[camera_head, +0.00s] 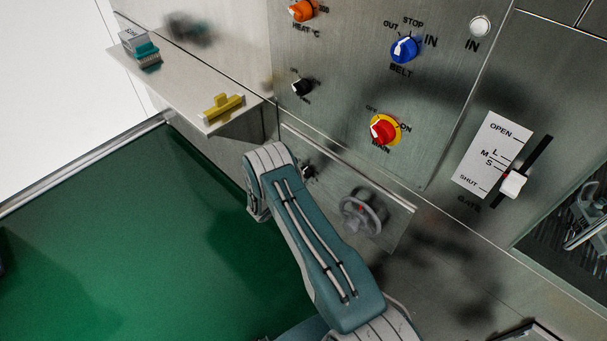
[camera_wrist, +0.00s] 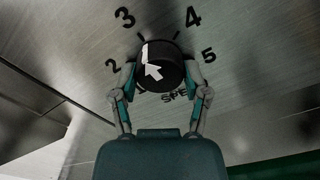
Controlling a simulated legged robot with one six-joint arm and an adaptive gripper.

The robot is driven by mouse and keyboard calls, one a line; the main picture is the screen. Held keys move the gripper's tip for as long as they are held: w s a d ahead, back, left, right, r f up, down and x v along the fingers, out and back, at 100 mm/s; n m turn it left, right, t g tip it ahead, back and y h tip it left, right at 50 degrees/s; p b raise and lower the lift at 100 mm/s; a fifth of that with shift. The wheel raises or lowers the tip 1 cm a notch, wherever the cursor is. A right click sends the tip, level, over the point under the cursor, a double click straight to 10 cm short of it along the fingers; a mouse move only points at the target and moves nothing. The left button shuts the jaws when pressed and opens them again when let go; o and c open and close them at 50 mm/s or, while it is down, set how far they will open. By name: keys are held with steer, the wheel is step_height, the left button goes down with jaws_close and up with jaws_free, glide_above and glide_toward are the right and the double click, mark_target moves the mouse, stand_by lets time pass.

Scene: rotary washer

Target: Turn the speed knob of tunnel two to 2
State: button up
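The speed knob (camera_wrist: 162,72) is black with a white arrow and shows in the wrist view. Its arrow points up and left, roughly toward the printed 3. The numbers 2, 3, 4 and 5 ring it, with part of the word SPEED below. My gripper (camera_wrist: 161,78) has one finger on each side of the knob, apparently touching it. In the head view my arm hides the gripper. A small dark part (camera_head: 308,172) shows beside my arm on the lower panel; I cannot tell which tunnel's control it is.
The upper panel has a blue belt knob (camera_head: 404,49), a red main switch (camera_head: 383,131), an orange heat knob (camera_head: 302,10) and a black knob (camera_head: 302,87). A grey handwheel (camera_head: 363,212) is right of my arm. A shelf (camera_head: 185,84) holds a yellow piece (camera_head: 222,107).

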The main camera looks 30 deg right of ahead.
steer(key=shift+c, duration=0.4)
steer(key=shift+n, duration=0.4)
steer(key=n, duration=0.4)
steer(key=shift+d+n, duration=0.1)
steer(key=shift+n, duration=0.2)
steer(key=n, duration=0.6)
steer(key=shift+r, duration=0.1)
steer(key=shift+n, duration=0.3)
steer(key=o, duration=1.1)
